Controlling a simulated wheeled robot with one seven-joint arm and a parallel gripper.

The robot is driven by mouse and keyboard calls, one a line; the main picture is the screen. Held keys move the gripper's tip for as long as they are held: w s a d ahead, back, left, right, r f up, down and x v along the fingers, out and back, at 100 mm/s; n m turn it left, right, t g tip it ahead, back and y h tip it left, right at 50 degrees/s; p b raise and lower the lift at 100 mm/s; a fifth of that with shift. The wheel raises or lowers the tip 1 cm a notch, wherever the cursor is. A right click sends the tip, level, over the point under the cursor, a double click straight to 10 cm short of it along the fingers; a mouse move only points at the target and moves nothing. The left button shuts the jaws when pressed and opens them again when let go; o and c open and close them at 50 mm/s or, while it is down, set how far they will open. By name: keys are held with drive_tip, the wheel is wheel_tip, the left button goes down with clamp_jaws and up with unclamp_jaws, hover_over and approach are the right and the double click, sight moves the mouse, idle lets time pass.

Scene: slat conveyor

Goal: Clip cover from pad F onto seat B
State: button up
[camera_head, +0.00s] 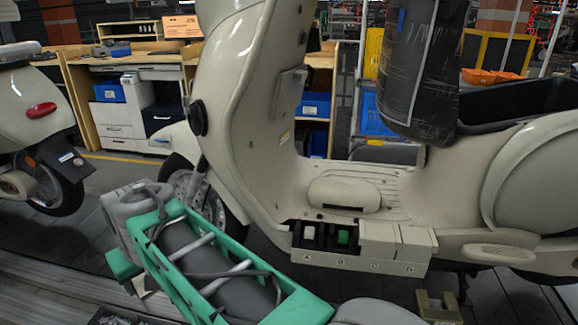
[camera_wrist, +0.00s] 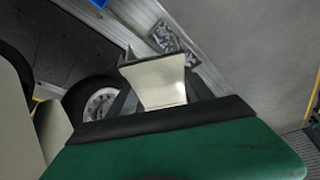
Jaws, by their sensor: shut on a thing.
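In the head view, a row of lettered seats sits along the lower edge of the cream scooter's footboard. Seat B (camera_head: 342,250) is uncovered, with a green block (camera_head: 343,237) in its dark recess. Beside it, seat A is uncovered and holds a whitish block (camera_head: 308,233). The two seats to the right have cream covers (camera_head: 378,238). In the wrist view, my gripper (camera_wrist: 158,72) is shut on a small cream cover (camera_wrist: 160,92), which has a dark far edge. The cover is in the air, apart from the seats.
My green arm link crosses the head view's lower left. The scooter's front shield (camera_head: 235,110) and black saddle (camera_head: 415,70) rise around the footboard. A second scooter (camera_head: 30,110) stands left. An olive bracket-like piece (camera_head: 438,308) shows below the seats. A wheel (camera_wrist: 100,103) shows in the wrist view.

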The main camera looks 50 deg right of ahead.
drive_tip(key=s+d+r+m+h+p, duration=0.1)
drive_tip(key=d+r+m+p, duration=0.1)
drive_tip(key=d+r+p, duration=0.4)
drive_tip(key=s+d+r+m+p, duration=0.1)
drive_tip(key=s+d+m+p, duration=0.1)
drive_tip(key=d+p, duration=0.4)
wheel_tip(320, 180, up, 4)
drive_tip(key=r+m+g+p, duration=0.1)
drive_tip(key=m+g+p, duration=1.1)
drive_tip(key=m, duration=1.3)
hover_over(344, 234)
drive_tip(key=p, duration=0.3)
drive_tip(key=t, duration=0.3)
drive_tip(key=shift+f+t+h+b, duration=0.3)
drive_tip(key=shift+f+b, duration=0.75)
drive_tip(key=shift+f, duration=0.9)
drive_tip(key=shift+w, duration=0.1)
drive_tip(key=shift+f+b, duration=3.65)
drive_tip(key=shift+f, duration=0.2)
